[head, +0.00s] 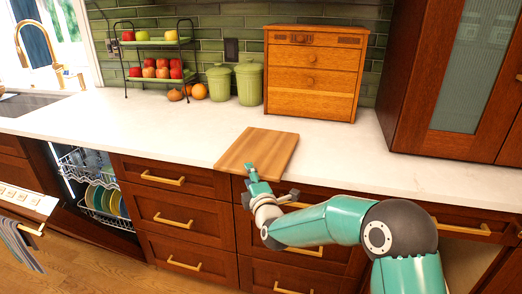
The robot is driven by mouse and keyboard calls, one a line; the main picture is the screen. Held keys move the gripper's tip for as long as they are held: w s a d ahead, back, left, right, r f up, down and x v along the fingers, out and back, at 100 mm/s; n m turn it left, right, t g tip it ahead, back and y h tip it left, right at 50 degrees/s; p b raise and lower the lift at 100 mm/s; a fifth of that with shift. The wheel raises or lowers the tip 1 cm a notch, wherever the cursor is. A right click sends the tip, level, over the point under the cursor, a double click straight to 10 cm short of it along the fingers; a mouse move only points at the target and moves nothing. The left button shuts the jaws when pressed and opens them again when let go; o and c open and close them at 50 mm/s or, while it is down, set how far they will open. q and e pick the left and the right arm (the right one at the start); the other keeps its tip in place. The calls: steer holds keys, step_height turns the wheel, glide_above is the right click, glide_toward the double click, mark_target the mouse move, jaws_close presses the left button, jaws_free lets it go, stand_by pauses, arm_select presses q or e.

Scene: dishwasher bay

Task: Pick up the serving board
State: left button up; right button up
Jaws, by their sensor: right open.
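The serving board (262,147) is a flat brown wooden board lying on the white countertop, with its near edge at the counter's front edge. My right gripper (250,180) is at the board's near edge, in front of the drawers, with one teal finger seen against the board's front edge. It is open; whether it touches the board cannot be told. The second finger is hard to make out. My left gripper is not in the view.
Behind the board stand a wooden drawer box (312,75), two green canisters (249,84) and a two-tier fruit rack (155,77). An open dishwasher (100,190) with plates is at the lower left. The counter (170,125) left of the board is clear.

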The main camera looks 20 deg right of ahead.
steer(key=shift+w+d+p, duration=0.15)
steer(key=shift+w+p, duration=0.4)
steer(key=shift+w, duration=2)
steer(key=shift+f, duration=0.1)
steer(key=shift+c, duration=0.3)
jaws_close()
